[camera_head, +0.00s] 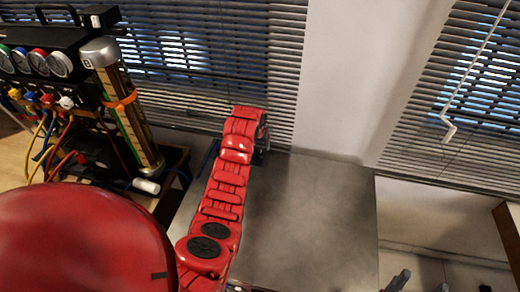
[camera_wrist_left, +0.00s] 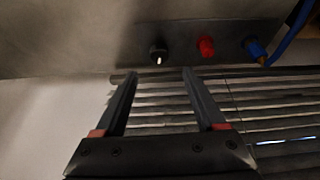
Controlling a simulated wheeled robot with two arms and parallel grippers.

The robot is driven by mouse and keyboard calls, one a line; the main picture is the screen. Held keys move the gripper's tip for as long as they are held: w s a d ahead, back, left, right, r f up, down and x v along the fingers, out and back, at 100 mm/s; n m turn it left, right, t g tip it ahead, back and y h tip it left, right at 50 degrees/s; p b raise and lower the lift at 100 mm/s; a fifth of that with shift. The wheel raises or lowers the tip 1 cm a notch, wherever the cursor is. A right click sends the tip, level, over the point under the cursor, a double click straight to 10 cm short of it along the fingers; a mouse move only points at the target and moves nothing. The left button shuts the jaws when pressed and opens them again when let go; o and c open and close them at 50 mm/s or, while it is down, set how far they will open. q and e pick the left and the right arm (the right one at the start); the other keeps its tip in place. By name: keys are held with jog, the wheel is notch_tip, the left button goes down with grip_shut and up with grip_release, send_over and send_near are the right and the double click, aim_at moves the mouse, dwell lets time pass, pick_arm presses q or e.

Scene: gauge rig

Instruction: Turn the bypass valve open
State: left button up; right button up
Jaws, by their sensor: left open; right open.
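The gauge rig (camera_head: 85,30) stands at the left of the head view, with a row of coloured knobs and fittings under its gauges. In the left wrist view its panel (camera_wrist_left: 95,35) carries a black knob (camera_wrist_left: 158,53) with a white mark, a red knob (camera_wrist_left: 206,46) and a blue fitting (camera_wrist_left: 254,47). I cannot tell for sure which one is the bypass valve. My left gripper (camera_wrist_left: 173,73) is open and empty, its fingertips just short of the black knob. My right gripper (camera_head: 420,284) is open at the bottom edge of the head view, partly cut off.
A tall cylinder (camera_head: 128,108) with an orange strap stands at the rig's right side. Yellow, blue and red hoses hang below the panel. A bare grey tabletop (camera_head: 310,215) lies right of my red arm. Blinds (camera_head: 210,60) cover the windows behind.

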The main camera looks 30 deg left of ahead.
aim_at(260, 153)
pick_arm(q)
jog(key=p+x, duration=0.1)
jog(key=x, duration=0.2)
jog(key=shift+w+f, duration=0.25)
jog(key=shift+f, duration=0.05)
jog(key=shift+p+x, duration=0.3)
jog(key=shift+x, duration=0.45)
jog(key=shift+w+a+f+b, duration=0.1)
jog(key=shift+a+f+b, duration=0.05)
jog(key=shift+f+b, duration=0.2)
jog(key=shift+x, duration=1.05)
grip_shut()
